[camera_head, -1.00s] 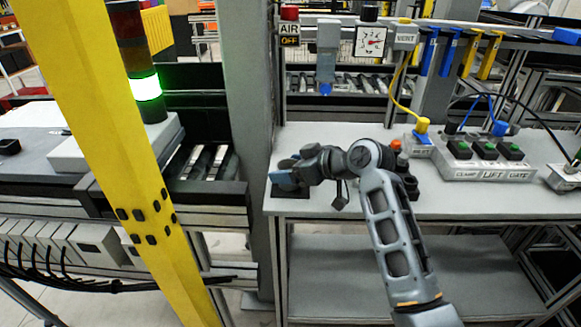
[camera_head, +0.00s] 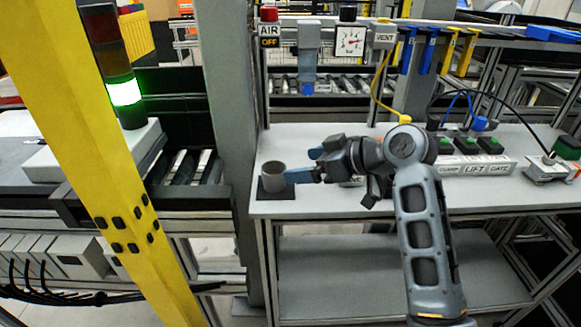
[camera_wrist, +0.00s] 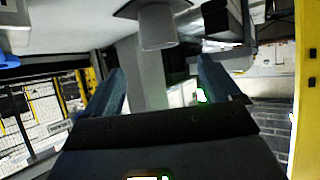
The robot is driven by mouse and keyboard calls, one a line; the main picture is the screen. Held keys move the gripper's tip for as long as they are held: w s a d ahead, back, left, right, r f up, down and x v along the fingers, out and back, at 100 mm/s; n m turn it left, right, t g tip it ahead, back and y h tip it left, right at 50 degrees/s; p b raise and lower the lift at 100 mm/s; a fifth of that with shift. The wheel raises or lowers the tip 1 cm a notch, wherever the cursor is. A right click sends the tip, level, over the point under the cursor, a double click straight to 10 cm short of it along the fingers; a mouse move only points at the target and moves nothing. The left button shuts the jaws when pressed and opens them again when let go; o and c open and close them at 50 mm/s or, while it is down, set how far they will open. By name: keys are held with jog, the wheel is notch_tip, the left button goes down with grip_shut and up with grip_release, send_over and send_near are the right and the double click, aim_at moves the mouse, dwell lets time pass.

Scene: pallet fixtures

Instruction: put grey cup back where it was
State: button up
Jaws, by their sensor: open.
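The grey cup (camera_head: 272,178) stands upright on a small black mat (camera_head: 275,194) at the left end of the grey bench. My gripper (camera_head: 302,164) is open and empty just to the right of the cup. The near blue finger's tip overlaps the cup's right edge in the head view; touching or apart cannot be told there. In the wrist view the cup (camera_wrist: 157,27) appears upside down, beyond the two spread fingers and apart from them.
The bench (camera_head: 325,204) has bare room at its front. A grey column (camera_head: 232,110) rises just left of it. A green-button control box (camera_head: 470,152) sits to the right, with a yellow cable (camera_head: 381,75) hanging behind my arm.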

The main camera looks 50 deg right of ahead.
jog(key=s+a+f+m+h, duration=0.35)
jog(key=s+a+f, duration=0.7)
jog(key=a, duration=0.35)
jog(key=s+a+r+n+t+y, duration=0.1)
jog(key=s+a+r, duration=0.2)
jog(key=s, duration=0.6)
jog(key=s+a+r+n+t+y, duration=0.1)
jog(key=s+a+r, duration=0.2)
jog(key=s+a, duration=0.3)
jog(key=s, duration=0.3)
jog(key=shift+a+r+n+t+y, duration=0.2)
jog(key=shift+r+n+t+y, duration=0.05)
jog(key=shift+n+t+y, duration=0.1)
